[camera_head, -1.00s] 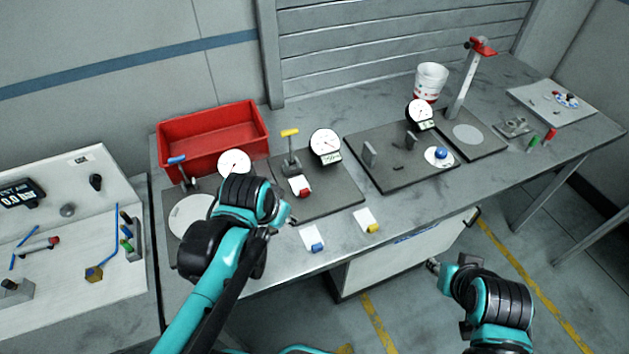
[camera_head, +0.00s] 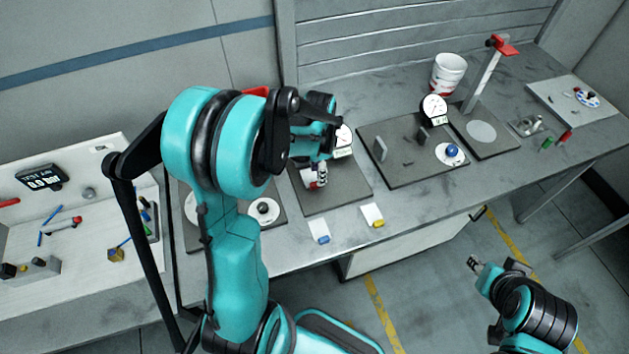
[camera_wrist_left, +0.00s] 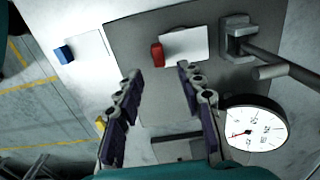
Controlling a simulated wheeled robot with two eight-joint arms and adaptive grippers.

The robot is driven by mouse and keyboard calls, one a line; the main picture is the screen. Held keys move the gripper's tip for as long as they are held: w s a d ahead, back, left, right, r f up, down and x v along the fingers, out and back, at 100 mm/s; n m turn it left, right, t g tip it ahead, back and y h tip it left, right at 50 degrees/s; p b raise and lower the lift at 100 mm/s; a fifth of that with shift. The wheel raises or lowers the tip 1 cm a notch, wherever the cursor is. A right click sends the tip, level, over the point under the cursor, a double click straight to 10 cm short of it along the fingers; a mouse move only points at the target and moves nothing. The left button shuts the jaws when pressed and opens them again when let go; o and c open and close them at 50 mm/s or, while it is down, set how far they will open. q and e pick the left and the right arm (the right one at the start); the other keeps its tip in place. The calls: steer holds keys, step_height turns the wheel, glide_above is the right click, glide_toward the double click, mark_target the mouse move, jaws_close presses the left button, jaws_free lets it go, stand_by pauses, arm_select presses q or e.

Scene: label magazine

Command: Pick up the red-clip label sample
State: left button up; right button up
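The red-clip label sample is a white card (camera_wrist_left: 185,46) with a red clip (camera_wrist_left: 157,54) at one end, lying on a dark plate in the left wrist view. In the head view my left gripper (camera_head: 317,180) reaches down over it and mostly hides it. In the left wrist view, the fingers of my left gripper (camera_wrist_left: 160,75) are spread apart with nothing between them. The red clip shows just beyond the fingertips, within the gap. My right gripper (camera_head: 475,265) hangs off the front of the bench, away from the samples; its finger opening is too small to judge.
Blue-clip (camera_head: 323,239) and yellow-clip (camera_head: 378,223) samples lie near the bench front. A dial gauge (camera_wrist_left: 250,125) and a grey post with a rod (camera_wrist_left: 240,38) stand beside the red-clip sample. My left arm hides most of the red bin (camera_head: 256,91).

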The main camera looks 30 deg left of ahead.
mark_target(310, 179)
arm_select(q)
step_height(310, 179, down, 5)
steer(key=shift+r+b, duration=0.2)
steer(key=shift+b, duration=0.3)
jaws_close()
steer(key=shift+r, duration=0.1)
